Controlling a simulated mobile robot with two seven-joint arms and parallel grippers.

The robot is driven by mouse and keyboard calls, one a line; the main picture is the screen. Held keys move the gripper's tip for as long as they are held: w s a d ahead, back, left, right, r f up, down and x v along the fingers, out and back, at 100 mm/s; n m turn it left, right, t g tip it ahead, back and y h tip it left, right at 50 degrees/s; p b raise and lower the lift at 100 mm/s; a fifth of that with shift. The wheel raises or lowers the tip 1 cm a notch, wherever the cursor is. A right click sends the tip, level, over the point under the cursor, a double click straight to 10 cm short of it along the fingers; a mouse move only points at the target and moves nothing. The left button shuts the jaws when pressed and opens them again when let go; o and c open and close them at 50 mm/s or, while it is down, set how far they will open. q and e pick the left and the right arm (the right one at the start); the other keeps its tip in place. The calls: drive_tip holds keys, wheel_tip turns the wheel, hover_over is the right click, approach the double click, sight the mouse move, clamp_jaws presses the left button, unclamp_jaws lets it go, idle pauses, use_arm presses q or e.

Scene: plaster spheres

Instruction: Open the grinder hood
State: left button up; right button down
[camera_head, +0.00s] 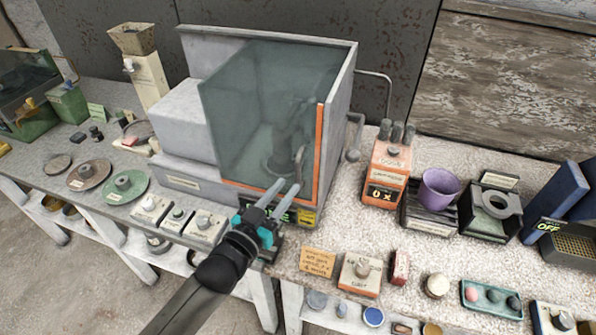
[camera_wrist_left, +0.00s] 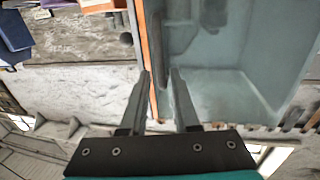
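The grinder hood (camera_head: 255,105) is a see-through greenish box front with an orange edge, on a grey machine housing (camera_head: 190,118). It looks closed. A grey bar handle (camera_head: 299,163) stands upright near its right orange edge. My left gripper (camera_head: 286,186) is open in front of the hood's lower right corner, just below the handle. In the left wrist view the open fingers (camera_wrist_left: 160,72) point at the hood (camera_wrist_left: 225,60), and the grey handle (camera_wrist_left: 157,45) lines up with the gap between them. I cannot tell whether the handle is between the fingers. My right gripper is out of view.
Switch boxes (camera_head: 178,217) stand on the bench left of my arm. An orange-topped box (camera_head: 388,172), a purple cup (camera_head: 439,188) and a dark stand (camera_head: 492,210) are to the right. A small button box (camera_head: 360,275) and a card (camera_head: 317,262) lie near the front edge.

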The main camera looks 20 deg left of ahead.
sight(296, 176)
use_arm(q)
drive_tip(key=shift+x, duration=3.1)
clamp_jaws()
